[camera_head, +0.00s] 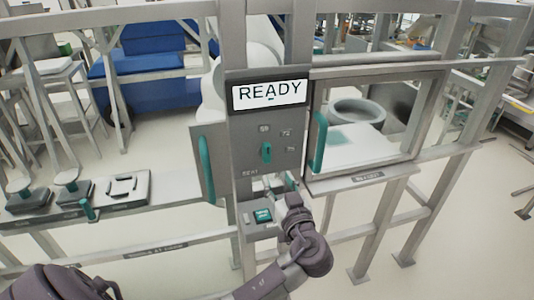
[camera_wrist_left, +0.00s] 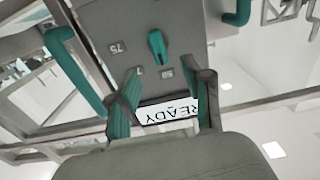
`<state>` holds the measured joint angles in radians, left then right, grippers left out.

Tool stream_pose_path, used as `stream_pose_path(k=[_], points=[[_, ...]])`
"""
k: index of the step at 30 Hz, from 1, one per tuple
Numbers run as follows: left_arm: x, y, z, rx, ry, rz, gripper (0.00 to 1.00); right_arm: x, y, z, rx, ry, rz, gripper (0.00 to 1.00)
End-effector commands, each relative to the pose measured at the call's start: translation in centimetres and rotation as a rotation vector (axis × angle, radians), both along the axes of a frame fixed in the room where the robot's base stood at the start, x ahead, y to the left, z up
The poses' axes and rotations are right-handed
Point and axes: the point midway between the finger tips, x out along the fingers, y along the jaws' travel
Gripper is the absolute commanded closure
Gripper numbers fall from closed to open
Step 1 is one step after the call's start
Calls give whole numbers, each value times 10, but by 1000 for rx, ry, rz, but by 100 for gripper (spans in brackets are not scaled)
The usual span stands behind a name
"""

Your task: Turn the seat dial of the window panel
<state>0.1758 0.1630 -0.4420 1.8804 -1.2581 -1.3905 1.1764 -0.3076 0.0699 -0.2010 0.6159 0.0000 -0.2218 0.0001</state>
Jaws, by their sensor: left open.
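The seat dial (camera_head: 266,152) is a small teal knob on the grey panel (camera_head: 240,130), below a white display (camera_head: 269,94) reading "READY". Its long side stands roughly upright in the head view. Small labels surround it, and a "SEAT" label is below left. My left gripper (camera_head: 282,184) is just below the dial, in front of the panel. In the left wrist view the dial (camera_wrist_left: 157,46) lies beyond and between the spread teal-padded fingers (camera_wrist_left: 160,75), apart from them. The gripper is open and empty. My right gripper is not in view.
A window with a teal handle (camera_head: 318,142) is right of the panel; another teal handle (camera_head: 207,168) is to its left. A green button (camera_head: 262,215) sits below. A shelf (camera_head: 150,215) at left bears black-based fixtures. Grey frame posts flank the panel.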

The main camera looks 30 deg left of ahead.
Motion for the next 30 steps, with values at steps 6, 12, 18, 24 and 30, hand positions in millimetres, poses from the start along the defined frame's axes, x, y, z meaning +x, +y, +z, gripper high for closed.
stream_pose_path(k=[6,12,18,24,30], points=[[32,38,6,7,3,1,50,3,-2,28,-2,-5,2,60],[56,66,4,4,5,1,50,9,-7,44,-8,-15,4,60],[69,80,1,2,5,-2,50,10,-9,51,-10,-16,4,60],[72,83,-1,0,4,-2,50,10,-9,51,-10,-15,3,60],[72,83,-1,0,4,-2,58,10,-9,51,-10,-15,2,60]])
